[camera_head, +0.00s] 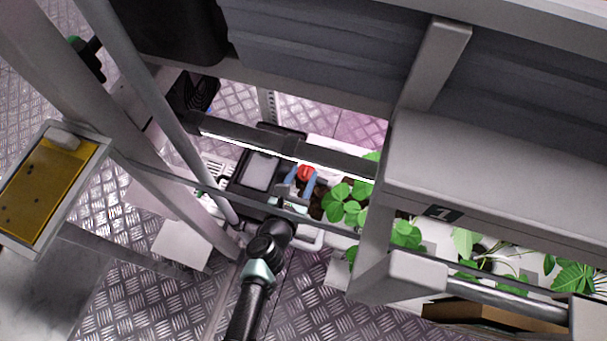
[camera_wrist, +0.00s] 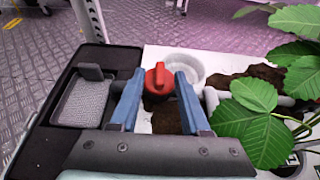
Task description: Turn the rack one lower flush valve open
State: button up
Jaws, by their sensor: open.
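The flush valve is a red knob (camera_head: 305,173) on the lower level of the rack, beside the green plants. In the wrist view the red knob (camera_wrist: 159,79) stands between the far ends of my two blue fingers. My gripper (camera_head: 303,181) is open, with one finger on each side of the knob. In the wrist view my gripper (camera_wrist: 157,88) shows a gap on the knob's right side; on the left the finger is close to it, and I cannot tell if it touches. The valve's lower body is mostly hidden.
A dark tray (camera_wrist: 118,60) lies left of the valve. A white round pipe or cup (camera_wrist: 182,66) is just behind it. Leafy plants (camera_head: 345,203) crowd the right side. Rack posts and a rail (camera_head: 250,140) frame the narrow space around my arm. A yellow panel (camera_head: 45,190) is far left.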

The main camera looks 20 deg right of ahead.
jog(key=shift+w+d+f, duration=0.2)
jog(key=shift+w+d, duration=0.05)
jog(key=shift+w, duration=0.15)
grip_shut()
